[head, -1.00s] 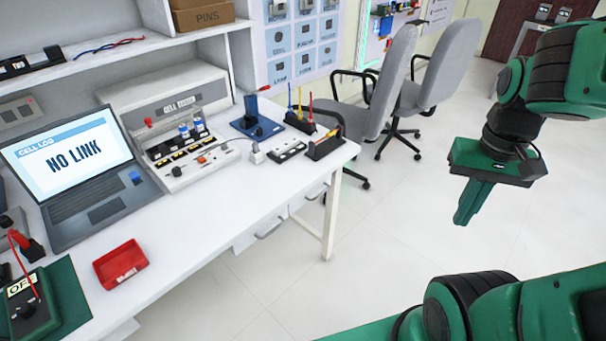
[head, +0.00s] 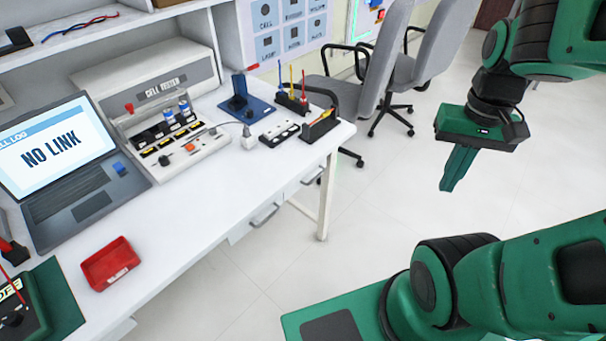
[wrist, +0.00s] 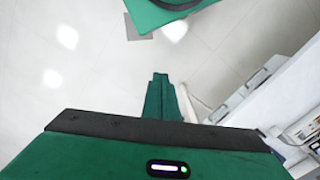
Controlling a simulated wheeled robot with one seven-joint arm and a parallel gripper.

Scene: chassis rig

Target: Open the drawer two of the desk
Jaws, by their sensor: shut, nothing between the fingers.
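The white desk (head: 190,225) runs along the left of the head view. Two drawer fronts with grey bar handles show under its front edge, a nearer one (head: 252,224) and a farther one (head: 307,183). Both look closed; which is drawer two I cannot tell. My gripper (head: 447,188) is shut and empty, pointing down over open floor, to the right of the desk and apart from it. In the wrist view its fingers (wrist: 160,78) are together, and the desk's drawer side with handles (wrist: 257,78) lies to the right.
On the desk are a laptop (head: 62,165), a red tray (head: 110,264), a cell tester (head: 175,140) and small tool holders. Two grey chairs (head: 375,65) stand beyond the desk's far end. The floor beside the desk is clear.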

